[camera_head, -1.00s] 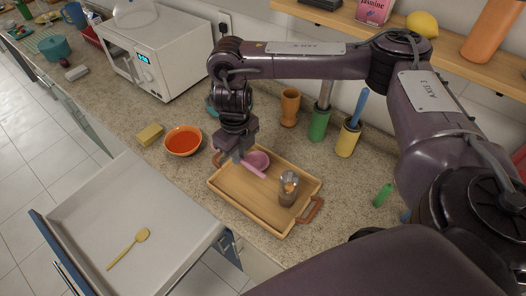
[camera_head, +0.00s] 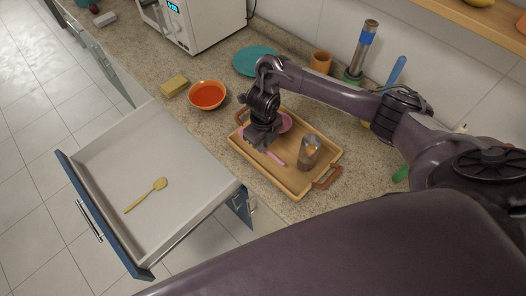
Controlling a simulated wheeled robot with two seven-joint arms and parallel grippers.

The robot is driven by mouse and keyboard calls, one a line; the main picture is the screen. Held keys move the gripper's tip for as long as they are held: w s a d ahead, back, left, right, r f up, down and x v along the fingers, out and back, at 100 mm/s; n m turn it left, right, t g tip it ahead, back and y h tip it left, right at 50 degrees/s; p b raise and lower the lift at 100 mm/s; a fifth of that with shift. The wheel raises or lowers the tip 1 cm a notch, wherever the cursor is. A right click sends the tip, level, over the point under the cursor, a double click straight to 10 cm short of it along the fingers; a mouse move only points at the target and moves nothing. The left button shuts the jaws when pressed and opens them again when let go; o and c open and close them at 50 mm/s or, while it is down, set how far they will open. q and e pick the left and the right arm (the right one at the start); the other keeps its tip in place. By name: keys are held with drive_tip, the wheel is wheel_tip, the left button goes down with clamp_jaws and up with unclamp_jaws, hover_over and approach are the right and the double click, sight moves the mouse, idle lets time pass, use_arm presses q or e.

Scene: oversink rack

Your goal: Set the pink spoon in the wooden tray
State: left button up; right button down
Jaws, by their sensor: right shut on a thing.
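The wooden tray (camera_head: 296,187) lies on the counter, with a handle at each end. My right gripper (camera_head: 262,146) is low over its left part, fingers pointing down. It is shut on the pink spoon (camera_head: 276,159), whose thin end shows just right of the fingers; the arm hides the rest. I cannot tell whether the spoon touches the tray floor. A round pink dish (camera_head: 287,122) sits in the tray behind the gripper, partly hidden. My left gripper is not in view.
An orange bowl (camera_head: 207,95), a yellow sponge (camera_head: 174,86) and a teal plate (camera_head: 254,61) lie behind. An orange cup (camera_head: 321,62) stands near the wall.

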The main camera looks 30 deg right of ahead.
sight(263, 156)
drive_tip(key=shift+f+b, duration=1.15)
drive_tip(key=shift+f, duration=1)
drive_tip(key=shift+f, duration=0.2)
drive_tip(key=c, duration=1.4)
unclamp_jaws()
drive_tip(key=shift+c, duration=0.2)
drive_tip(key=shift+r, duration=0.1)
